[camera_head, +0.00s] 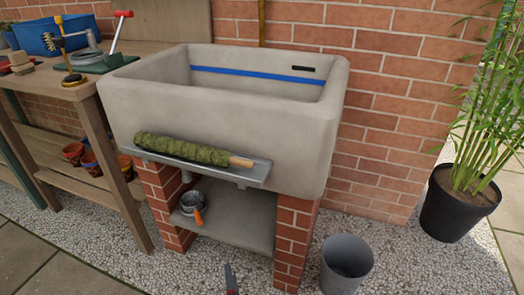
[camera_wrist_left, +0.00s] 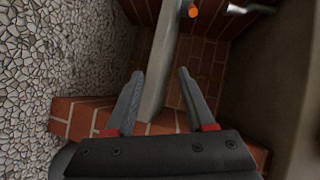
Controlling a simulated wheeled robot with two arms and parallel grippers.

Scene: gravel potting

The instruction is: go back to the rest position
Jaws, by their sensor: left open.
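My left gripper (camera_head: 230,279) shows at the bottom middle of the head view, low in front of the brick base and below the sink's under-shelf. Only a grey finger and a bit of red show there. In the left wrist view its two grey fingers (camera_wrist_left: 160,73) are spread apart with nothing held between them. Beyond the fingers is the grey edge of the under-shelf (camera_wrist_left: 162,50), with brickwork around it; I cannot tell how close it is. My right gripper is in neither view.
The stone sink (camera_head: 225,115) stands on brick piers. A mossy pole (camera_head: 180,149) lies on its front ledge (camera_head: 257,174). A grey pot with an orange-handled tool (camera_head: 199,216) is on the under-shelf. A grey bucket (camera_head: 346,262) and potted bamboo (camera_head: 458,205) stand right; a wooden bench (camera_head: 110,110) stands left.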

